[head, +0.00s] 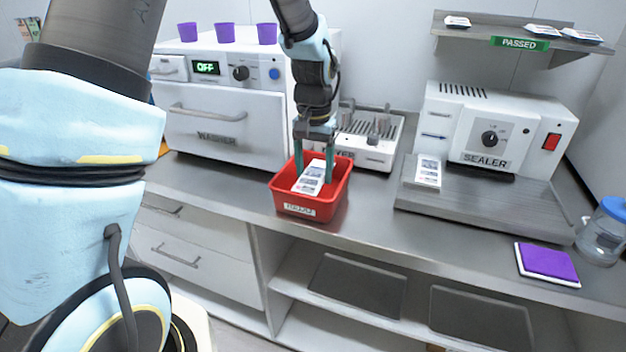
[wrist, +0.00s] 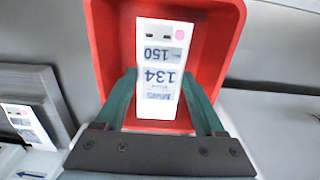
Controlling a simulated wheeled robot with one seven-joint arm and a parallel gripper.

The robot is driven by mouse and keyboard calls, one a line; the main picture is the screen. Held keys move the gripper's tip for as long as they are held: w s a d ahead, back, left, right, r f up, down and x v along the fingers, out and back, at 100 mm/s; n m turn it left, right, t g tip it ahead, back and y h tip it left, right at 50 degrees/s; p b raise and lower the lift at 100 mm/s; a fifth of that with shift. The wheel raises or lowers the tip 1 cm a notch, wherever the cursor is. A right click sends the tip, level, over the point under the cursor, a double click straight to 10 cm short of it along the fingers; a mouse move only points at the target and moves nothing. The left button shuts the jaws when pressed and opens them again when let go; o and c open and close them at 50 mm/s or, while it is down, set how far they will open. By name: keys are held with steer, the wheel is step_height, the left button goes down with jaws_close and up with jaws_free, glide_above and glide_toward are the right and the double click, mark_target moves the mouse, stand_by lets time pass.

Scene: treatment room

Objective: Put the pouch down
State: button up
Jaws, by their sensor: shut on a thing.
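A white pouch (head: 311,178) with printed labels is in my gripper (head: 315,172), over the red bin (head: 330,207) on the counter. In the wrist view the pouch (wrist: 160,68) lies between the two green fingers of my gripper (wrist: 168,100), with its printed marks "150" and "134" upside down. The red bin (wrist: 104,45) surrounds it in that view. The fingertips reach down into the bin's opening. I cannot tell whether the pouch touches the bin's floor. Another white pouch (head: 428,172) lies on the sealer's grey base, to the right.
A washer (head: 225,110) with purple cups on top stands at the left. A white dryer (head: 370,150) is behind the bin. The sealer (head: 500,130) is at the right, below a shelf (head: 505,38) marked "PASSED" holding several packs. A purple pad (head: 549,261) and a jar (head: 602,235) are far right.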

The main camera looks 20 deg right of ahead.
mark_target(314, 174)
steer(key=shift+f+p, duration=0.4)
steer(key=shift+f, duration=1.45)
steer(key=shift+f, duration=0.2)
steer(key=o, duration=1.3)
steer(key=shift+r, duration=0.1)
step_height(314, 174, up, 12)
steer(key=shift+a+r+b, duration=0.1)
steer(key=shift+b, duration=1)
steer(key=s+a+f+n, duration=0.1)
steer(key=a+n, duration=0.1)
steer(key=a, duration=0.8)
steer(key=s+a+f+n+t, duration=0.1)
steer(key=a+f+n, duration=0.1)
steer(key=a, duration=0.8)
steer(key=s+a+f+n, duration=0.1)
steer(key=s+a+n, duration=0.1)
steer(key=a, duration=0.8)
steer(key=shift+f+n+t, duration=0.3)
steer(key=shift+f+n, duration=0.1)
steer(key=shift+n, duration=0.3)
